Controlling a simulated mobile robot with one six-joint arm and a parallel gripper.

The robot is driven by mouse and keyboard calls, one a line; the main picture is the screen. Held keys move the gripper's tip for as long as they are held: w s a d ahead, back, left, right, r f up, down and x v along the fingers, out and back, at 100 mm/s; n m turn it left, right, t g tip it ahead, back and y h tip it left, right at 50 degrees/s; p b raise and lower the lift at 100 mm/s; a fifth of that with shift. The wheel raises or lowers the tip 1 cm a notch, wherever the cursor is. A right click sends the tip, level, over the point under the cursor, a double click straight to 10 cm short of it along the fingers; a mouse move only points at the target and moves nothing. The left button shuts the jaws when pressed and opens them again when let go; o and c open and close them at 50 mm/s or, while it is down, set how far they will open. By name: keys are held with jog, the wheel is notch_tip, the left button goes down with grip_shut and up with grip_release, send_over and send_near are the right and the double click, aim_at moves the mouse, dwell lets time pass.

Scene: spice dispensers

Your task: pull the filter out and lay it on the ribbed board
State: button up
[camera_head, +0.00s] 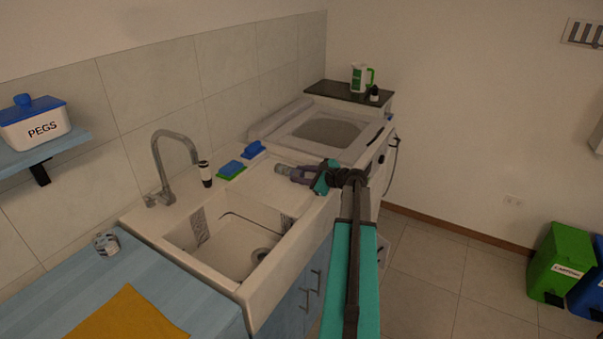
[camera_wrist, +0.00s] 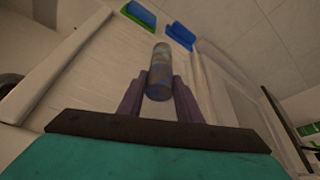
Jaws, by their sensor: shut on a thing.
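The filter (camera_head: 284,170) is a short grey, blue-tinged cylinder. In the wrist view the filter (camera_wrist: 161,65) sticks out forward between the purple fingers. My gripper (camera_head: 293,173) is shut on it; in the wrist view the fingers (camera_wrist: 159,88) flank its near end. The pale ribbed board (camera_head: 258,187) is the flat part of the sink top, right of the basin. The filter is over this board; I cannot tell whether it touches it. The board also shows in the wrist view (camera_wrist: 105,85), but its ribs are hard to make out.
A green and blue sponge (camera_head: 231,169) and a blue brush (camera_head: 254,149) lie along the sink's back edge. The basin (camera_head: 228,245) and tap (camera_head: 168,165) are left of the gripper. A white washing machine (camera_head: 362,160) stands behind. The board around the filter looks clear.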

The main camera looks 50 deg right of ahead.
jog(key=shift+f, duration=0.65)
jog(key=shift+b, duration=0.3)
jog(key=o, duration=1.4)
jog(key=shift+c, duration=0.2)
jog(key=b+v, duration=0.2)
jog(key=v, duration=1.2)
jog(key=shift+b, duration=0.4)
jog(key=shift+f, duration=0.1)
